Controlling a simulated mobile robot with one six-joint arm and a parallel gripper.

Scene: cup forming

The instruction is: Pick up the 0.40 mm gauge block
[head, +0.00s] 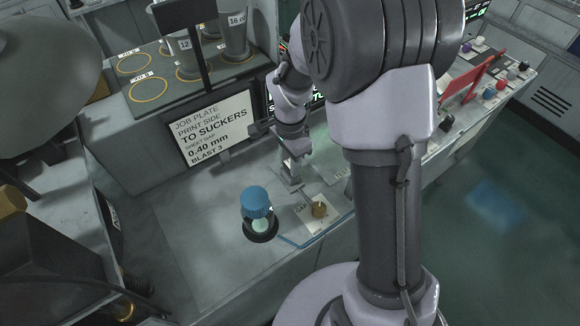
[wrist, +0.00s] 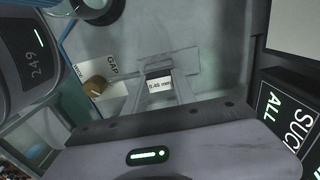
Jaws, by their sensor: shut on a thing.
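The gauge block (wrist: 160,85) shows in the wrist view as a small pale block with a label that seems to read 0.40 mm, though the print is tiny. It sits between the two fingers of my gripper (wrist: 158,76), which is shut on it. In the head view my gripper (head: 291,182) points down at the bench, left of the GAP card, and the block cannot be made out there. I cannot tell whether the block is clear of the surface under it.
A GAP card (head: 308,220) with a brass knob (head: 319,209) lies close to my gripper. A blue-capped container (head: 257,202) stands in a dark ring to the left. The job plate sign (head: 208,135) reads sheet gap 0.40 mm. Bare bench (head: 190,215) lies left of the container.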

